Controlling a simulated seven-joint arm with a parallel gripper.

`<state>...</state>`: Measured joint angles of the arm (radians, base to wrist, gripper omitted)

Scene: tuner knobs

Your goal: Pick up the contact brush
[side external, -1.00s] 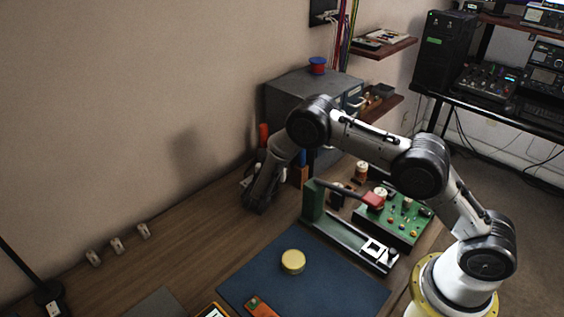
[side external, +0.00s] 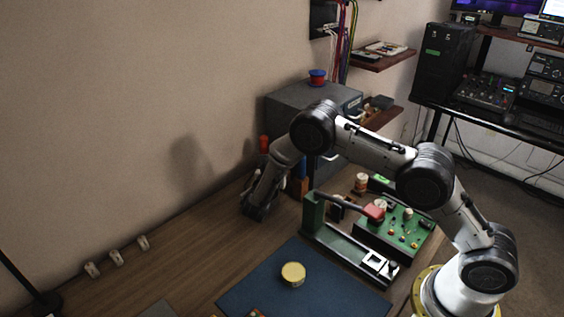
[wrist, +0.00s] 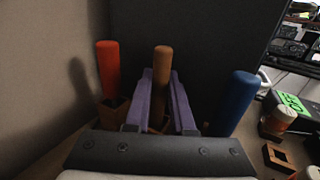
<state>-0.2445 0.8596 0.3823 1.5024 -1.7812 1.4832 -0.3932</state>
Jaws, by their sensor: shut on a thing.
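Three upright handles show in the wrist view: an orange-red one (wrist: 108,68), a brown one (wrist: 161,62) and a blue one (wrist: 238,100). I take the brown-handled tool for the contact brush; its lower end and any bristles are hidden. My gripper (wrist: 161,84) has its two purple fingers on either side of the brown handle, shut on it. The handle stands upright, its top above the fingertips. In the side view my gripper (side external: 256,205) is low near the wall, and the brown handle is hidden behind the arm.
Wooden holders (wrist: 113,110) stand at the handles' bases. A grey cabinet (side external: 290,105) is close behind. Open wood lies at left.

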